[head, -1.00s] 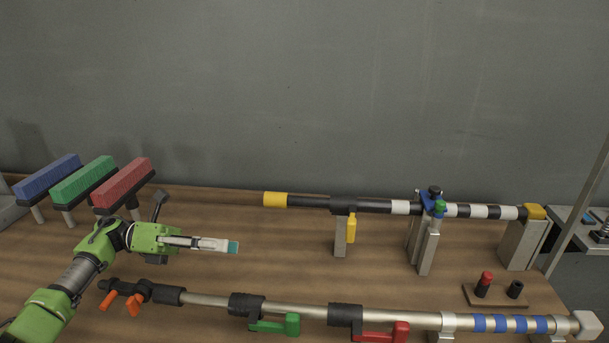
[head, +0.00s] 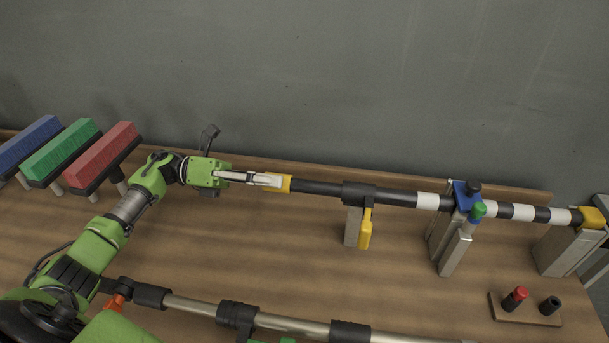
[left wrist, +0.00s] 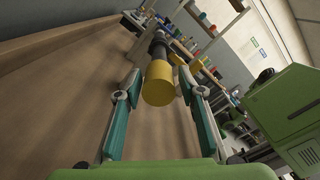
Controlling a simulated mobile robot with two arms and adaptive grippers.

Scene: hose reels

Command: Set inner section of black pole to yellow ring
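The black pole (head: 395,195) lies level on metal stands at the back of the bench, with a yellow end cap (head: 285,184) at its left end. Its right part has black and white bands (head: 524,212). A black collar (head: 358,193) with a yellow lever (head: 366,230) hanging down sits mid-pole. I cannot make out a separate yellow ring on the bands. My left gripper (head: 271,180) is at the left end of the pole. In the left wrist view its open fingers stand either side of the yellow cap (left wrist: 158,84), with small gaps. My right gripper is not in view.
A blue clamp with a green knob (head: 479,209) and a yellow block (head: 592,217) are along the pole's right part. A silver pole (head: 190,305) lies in front. Blue, green and red brushes (head: 103,155) stand at left. A small board holds red and black pegs (head: 515,298).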

